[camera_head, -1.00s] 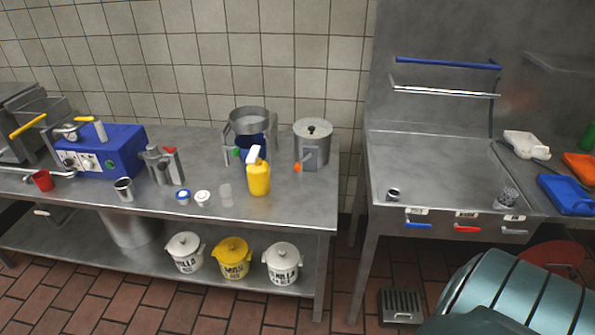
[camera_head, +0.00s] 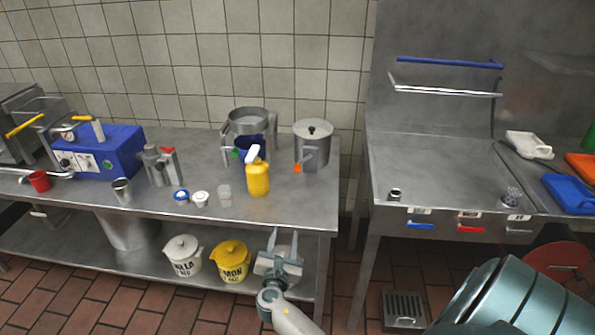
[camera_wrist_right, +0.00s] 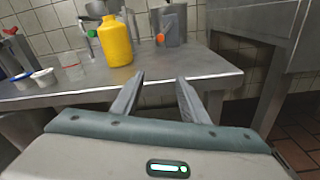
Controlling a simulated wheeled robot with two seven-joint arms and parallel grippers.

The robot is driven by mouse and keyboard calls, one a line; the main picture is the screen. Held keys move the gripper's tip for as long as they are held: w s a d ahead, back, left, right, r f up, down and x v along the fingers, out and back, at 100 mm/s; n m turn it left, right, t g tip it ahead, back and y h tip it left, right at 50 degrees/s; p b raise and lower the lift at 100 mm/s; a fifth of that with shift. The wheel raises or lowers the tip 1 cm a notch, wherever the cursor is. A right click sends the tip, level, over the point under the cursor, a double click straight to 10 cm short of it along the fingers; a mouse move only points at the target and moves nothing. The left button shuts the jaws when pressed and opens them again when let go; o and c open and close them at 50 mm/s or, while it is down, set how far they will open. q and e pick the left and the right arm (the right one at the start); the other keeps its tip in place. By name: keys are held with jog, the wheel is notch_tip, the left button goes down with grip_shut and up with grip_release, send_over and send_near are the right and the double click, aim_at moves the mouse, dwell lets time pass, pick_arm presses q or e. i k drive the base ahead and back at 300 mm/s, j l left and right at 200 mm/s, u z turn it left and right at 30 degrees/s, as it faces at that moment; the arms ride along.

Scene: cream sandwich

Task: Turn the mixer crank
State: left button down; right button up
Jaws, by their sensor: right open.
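A grey lidded metal pot (camera_head: 313,132) stands at the right rear of the steel table, with a bracket and an orange knob (camera_head: 298,168) low on its front. A wider metal pan unit (camera_head: 248,122) with a green knob (camera_head: 236,153) stands left of it. I cannot tell for certain which is the mixer. My right gripper (camera_head: 283,240) is open and empty, in front of the table's front edge and below the orange knob in the head view. In the right wrist view its fingers (camera_wrist_right: 160,78) point toward the table, with the orange knob (camera_wrist_right: 160,38) beyond them. My left gripper is not in view.
A yellow bottle (camera_head: 257,178) stands in front of the pan unit. Small cups, a blue machine (camera_head: 100,150) and a red cup (camera_head: 39,181) are further left. Labelled tubs (camera_head: 232,263) sit on the lower shelf. A steel counter (camera_head: 430,165) is at the right, across a gap.

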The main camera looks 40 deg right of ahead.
aim_at(298, 166)
jog(key=i+l, duration=0.15)
jog(key=l, duration=0.2)
jog(key=i+l, duration=0.15)
jog(key=l, duration=0.15)
jog(key=i+l, duration=0.15)
jog(key=l, duration=0.2)
jog(key=i+l, duration=0.15)
jog(key=l, duration=0.2)
jog(key=i+l, duration=0.15)
jog(key=l, duration=0.15)
